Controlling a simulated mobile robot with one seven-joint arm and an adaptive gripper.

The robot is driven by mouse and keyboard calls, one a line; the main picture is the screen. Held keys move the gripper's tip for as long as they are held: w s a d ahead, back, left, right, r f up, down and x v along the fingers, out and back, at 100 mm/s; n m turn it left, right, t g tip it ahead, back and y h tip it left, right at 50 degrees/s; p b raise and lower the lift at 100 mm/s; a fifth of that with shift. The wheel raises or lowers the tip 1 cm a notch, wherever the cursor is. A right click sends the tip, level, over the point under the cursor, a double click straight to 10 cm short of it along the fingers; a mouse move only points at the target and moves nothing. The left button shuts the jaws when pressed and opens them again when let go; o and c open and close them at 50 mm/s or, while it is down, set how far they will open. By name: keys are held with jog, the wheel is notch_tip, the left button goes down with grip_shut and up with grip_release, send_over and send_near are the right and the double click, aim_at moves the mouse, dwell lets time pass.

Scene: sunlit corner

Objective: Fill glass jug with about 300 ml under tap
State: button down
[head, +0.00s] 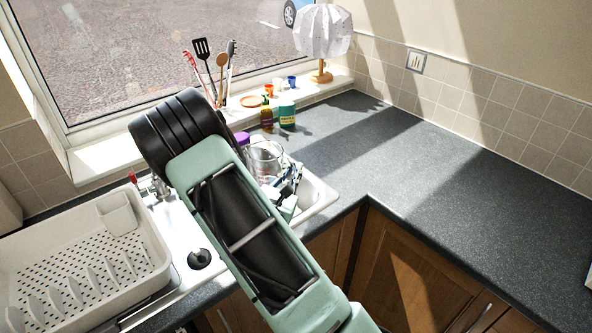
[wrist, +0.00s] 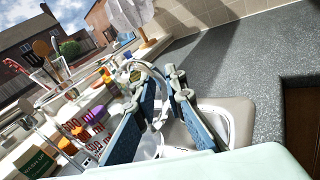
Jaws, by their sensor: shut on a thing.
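The clear glass jug (head: 264,156) stands out beyond my arm, over the sink (head: 318,194) in the head view. My gripper (head: 288,186) is shut on the jug at its near right side. In the wrist view the jug (wrist: 150,76) shows behind and between the two blue-padded fingers of my gripper (wrist: 160,108). I see no clear water level in the jug. A tap (head: 152,186) with a red top is at the back of the sink unit, left of my arm. Its spout is hidden by my arm in the head view.
A grey dish rack (head: 82,262) fills the left of the drainer, near a black plug (head: 200,258). Bottles (head: 267,114), a green-labelled container (head: 287,114) and a utensil holder (head: 224,92) stand behind. The dark worktop (head: 440,185) on the right is clear.

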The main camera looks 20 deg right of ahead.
jog(key=shift+w+a+f+b, duration=0.9)
jog(key=shift+w+a+f, duration=0.35)
jog(key=shift+w+a, duration=0.2)
jog(key=shift+w+a+f+b, duration=0.2)
jog(key=shift+f+b, duration=0.15)
jog(key=shift+f, duration=0.2)
jog(key=shift+w+a+f+b, duration=0.15)
jog(key=shift+f+b, duration=0.2)
jog(key=shift+f, duration=0.6)
jog(key=shift+w+a+r+b, duration=0.15)
jog(key=shift+w+a+b, duration=0.45)
jog(key=shift+w+a, duration=0.8)
jog(key=shift+w+a+r+b, duration=0.15)
jog(key=shift+w+a+b, duration=0.4)
jog(key=shift+w+a, duration=0.85)
dwell(2.2)
